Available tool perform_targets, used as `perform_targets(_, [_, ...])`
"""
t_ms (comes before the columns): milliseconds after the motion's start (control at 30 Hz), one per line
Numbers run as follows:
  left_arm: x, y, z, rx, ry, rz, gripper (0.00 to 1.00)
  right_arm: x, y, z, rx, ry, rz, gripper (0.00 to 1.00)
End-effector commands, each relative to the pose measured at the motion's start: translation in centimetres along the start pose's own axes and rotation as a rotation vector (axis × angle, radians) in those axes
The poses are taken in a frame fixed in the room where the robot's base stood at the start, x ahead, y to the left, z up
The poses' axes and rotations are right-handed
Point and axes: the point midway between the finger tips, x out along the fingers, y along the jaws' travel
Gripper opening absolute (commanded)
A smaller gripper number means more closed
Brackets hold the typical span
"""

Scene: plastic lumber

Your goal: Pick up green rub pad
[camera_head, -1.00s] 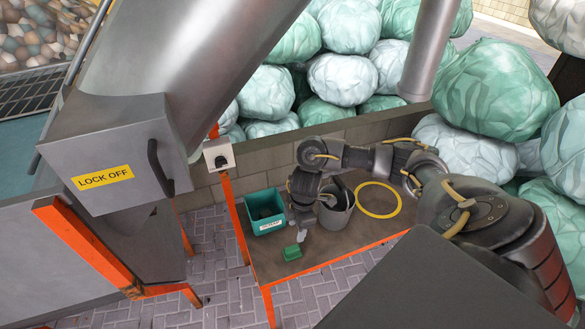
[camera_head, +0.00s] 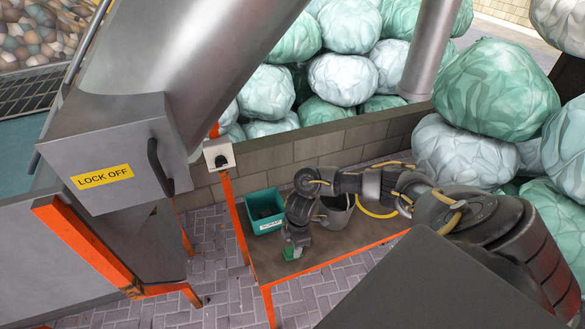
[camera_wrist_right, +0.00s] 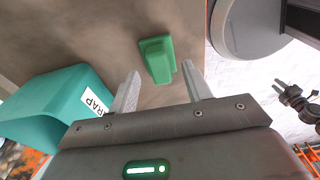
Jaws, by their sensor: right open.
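The green rub pad (camera_head: 291,252) lies on the brown table top (camera_head: 325,257), near its front left corner. It is a small green block with a raised ridge in the right wrist view (camera_wrist_right: 157,58). My right gripper (camera_head: 296,242) is over the pad and partly hides it in the head view. In the right wrist view my right gripper (camera_wrist_right: 161,86) is open, with a pale finger on either side, and the pad lies just ahead between the finger lines. A small dark jointed arm end (camera_wrist_right: 297,98) at the right wrist view's right edge looks like my left gripper; its jaws are unclear.
A teal bin (camera_head: 264,212) with a scrap label stands left of the pad; it is close by in the right wrist view (camera_wrist_right: 50,105). A low block wall borders the back.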

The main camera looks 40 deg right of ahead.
Motion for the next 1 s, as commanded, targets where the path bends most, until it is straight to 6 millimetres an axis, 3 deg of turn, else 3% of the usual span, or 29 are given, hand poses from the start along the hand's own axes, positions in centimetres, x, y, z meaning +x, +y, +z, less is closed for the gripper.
perform_targets(133, [0.03,0.02,0.02,0.0,0.0,0.0,0.35,1.25,-0.02,-0.03,0.0,0.0,0.0,0.49])
perform_targets(367, [0.04,0.03,0.04,0.0,-0.001,0.0,0.35,1.37,0.01,-0.02,-0.002,0.0,0.001,0.49])
perform_targets(733, [0.04,0.04,0.06,0.0,-0.001,0.001,0.35,1.33,0.02,-0.01,-0.001,0.0,0.001,0.02])
perform_targets(1000, [0.06,0.04,0.07,0.0,-0.001,0.0,0.35,1.22,0.04,-0.03,-0.001,0.0,0.001,0.01])
